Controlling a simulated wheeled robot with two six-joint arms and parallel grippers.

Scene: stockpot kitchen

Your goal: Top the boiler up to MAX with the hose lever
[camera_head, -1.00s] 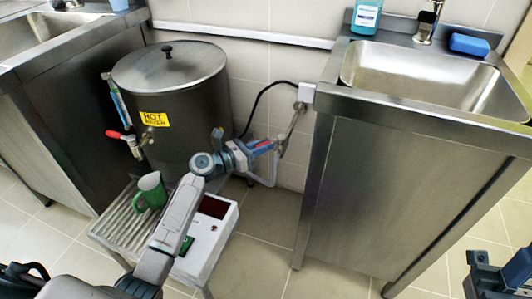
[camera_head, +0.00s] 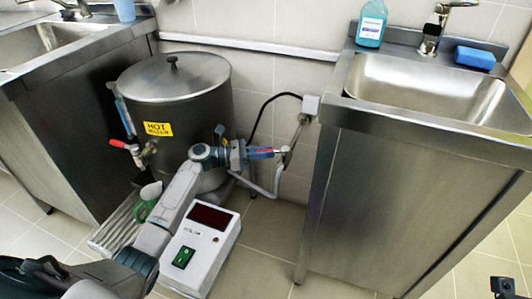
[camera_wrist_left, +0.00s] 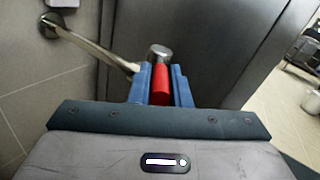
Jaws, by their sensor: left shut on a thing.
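The boiler (camera_head: 195,108) is a steel pot with a lid and a yellow HOT label. A bluish gauge strip (camera_head: 122,108) runs up its left side; its level and marks are too small to read. A red-handled tap (camera_head: 130,147) is on its front. My left gripper (camera_head: 268,153) is shut on the red hose lever at the wall pipe, right of the boiler. In the left wrist view the red lever (camera_wrist_left: 160,84) sits between the blue fingers (camera_wrist_left: 160,92), with a metal end beyond it. My right gripper (camera_head: 505,287) barely shows at the bottom right corner.
A white box (camera_head: 208,250) with a dark display and green switch stands below my left arm. A green mug (camera_head: 146,207), partly hidden by that arm, is on a slatted tray (camera_head: 112,232). A sink cabinet (camera_head: 400,200) stands to the right. Tiled floor is between.

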